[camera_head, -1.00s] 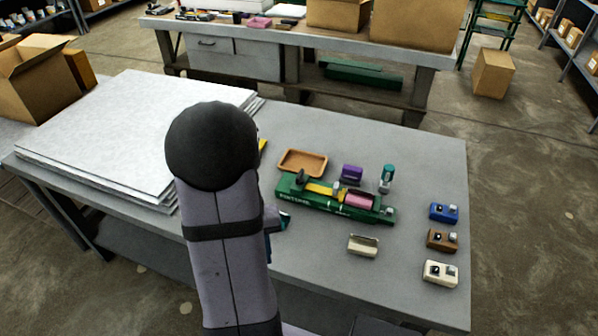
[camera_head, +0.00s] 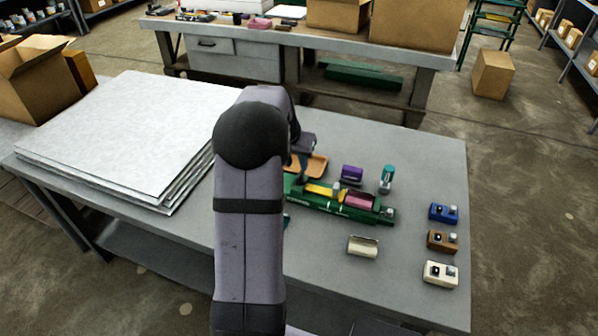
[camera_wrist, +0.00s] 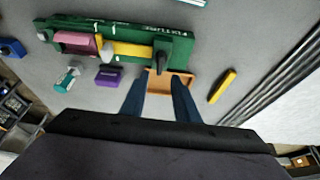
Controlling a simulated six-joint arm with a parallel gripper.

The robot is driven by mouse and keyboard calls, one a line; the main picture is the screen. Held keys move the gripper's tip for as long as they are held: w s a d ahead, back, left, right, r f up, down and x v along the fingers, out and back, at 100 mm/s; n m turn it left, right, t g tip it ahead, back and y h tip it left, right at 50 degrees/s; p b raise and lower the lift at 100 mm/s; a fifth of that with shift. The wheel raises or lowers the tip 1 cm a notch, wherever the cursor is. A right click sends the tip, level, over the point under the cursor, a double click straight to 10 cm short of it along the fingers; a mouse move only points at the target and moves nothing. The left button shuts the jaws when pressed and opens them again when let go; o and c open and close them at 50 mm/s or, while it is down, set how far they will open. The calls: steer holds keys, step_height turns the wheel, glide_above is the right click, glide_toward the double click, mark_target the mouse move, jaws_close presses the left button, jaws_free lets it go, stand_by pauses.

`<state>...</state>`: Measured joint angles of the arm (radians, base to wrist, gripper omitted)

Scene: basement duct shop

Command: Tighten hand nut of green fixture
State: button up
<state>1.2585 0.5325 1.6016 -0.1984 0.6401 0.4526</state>
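The green fixture (camera_head: 345,207) lies on the grey table and holds a yellow bar (camera_head: 318,189) and a pink block (camera_head: 359,200). In the wrist view the fixture (camera_wrist: 125,42) spans the upper left. A dark upright knob, apparently the hand nut (camera_wrist: 161,62), stands near its lettered end. My gripper (camera_wrist: 158,78) is open, with two dark blue fingers apart and pointing toward the knob. The fingers look empty; the gap to the knob is hard to judge. In the head view my arm and gripper (camera_head: 303,168) hide that end of the fixture.
An orange-brown tray (camera_head: 319,166) lies behind the fixture, close to my fingers. A purple block (camera_head: 351,174) and a teal-topped cylinder (camera_head: 386,179) stand nearby. A cream holder (camera_head: 362,246) is in front. Stacked sheets (camera_head: 130,130) cover the table's left.

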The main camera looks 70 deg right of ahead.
mark_target(300, 174)
steer(key=shift+p+x, duration=1.25)
steer(key=shift+x, duration=2.4)
steer(key=shift+a, duration=0.1)
steer(key=shift+c, duration=0.7)
jaws_close()
